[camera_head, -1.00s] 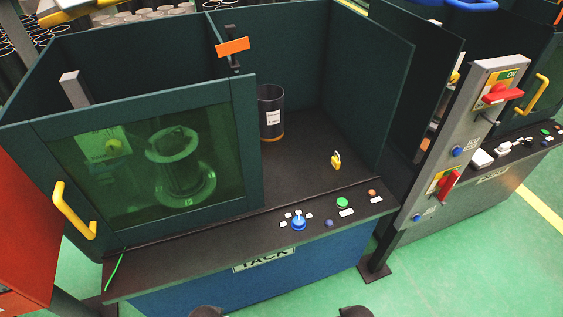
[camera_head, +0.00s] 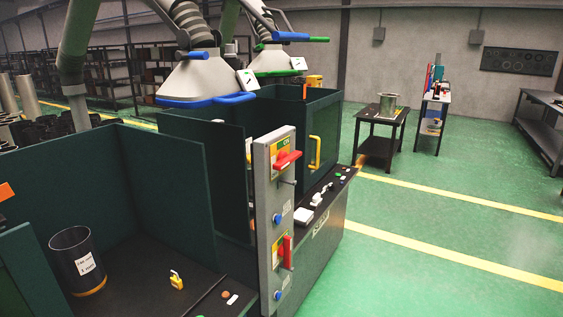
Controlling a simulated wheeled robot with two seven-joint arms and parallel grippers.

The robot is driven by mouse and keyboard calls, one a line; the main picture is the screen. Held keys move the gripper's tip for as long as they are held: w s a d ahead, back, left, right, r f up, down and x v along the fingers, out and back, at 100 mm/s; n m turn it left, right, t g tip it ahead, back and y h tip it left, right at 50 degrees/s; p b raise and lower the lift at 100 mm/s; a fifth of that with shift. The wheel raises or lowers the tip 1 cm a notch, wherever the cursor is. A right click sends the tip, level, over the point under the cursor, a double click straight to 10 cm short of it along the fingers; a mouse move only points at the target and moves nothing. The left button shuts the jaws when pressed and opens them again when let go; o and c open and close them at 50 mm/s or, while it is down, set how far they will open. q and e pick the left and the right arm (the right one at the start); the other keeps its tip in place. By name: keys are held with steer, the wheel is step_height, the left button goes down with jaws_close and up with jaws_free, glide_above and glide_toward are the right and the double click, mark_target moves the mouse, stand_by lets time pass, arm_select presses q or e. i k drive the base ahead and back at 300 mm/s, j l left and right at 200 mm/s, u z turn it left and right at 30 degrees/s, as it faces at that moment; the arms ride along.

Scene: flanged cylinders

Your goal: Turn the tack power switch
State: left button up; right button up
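A grey upright post (camera_head: 268,195) stands at the right end of the near workstation in the head view. It carries two red-handled rotary switches on yellow plates. The upper red handle (camera_head: 287,160) lies roughly level, below a green "ON" mark. The lower red handle (camera_head: 288,251) stands roughly upright. A blue button sits below each switch. The small labels are too blurred to tell which switch is the tack one. Neither of my grippers is in view.
The near booth holds a dark labelled bin (camera_head: 77,262) and a small yellow padlock-like item (camera_head: 176,280). A second booth (camera_head: 310,110) stands behind the post, under extraction hoods (camera_head: 205,78). Green floor (camera_head: 420,235) is open at right, with a small table (camera_head: 383,128) farther back.

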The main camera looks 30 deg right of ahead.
mark_target(284, 160)
steer(key=z, duration=1.1)
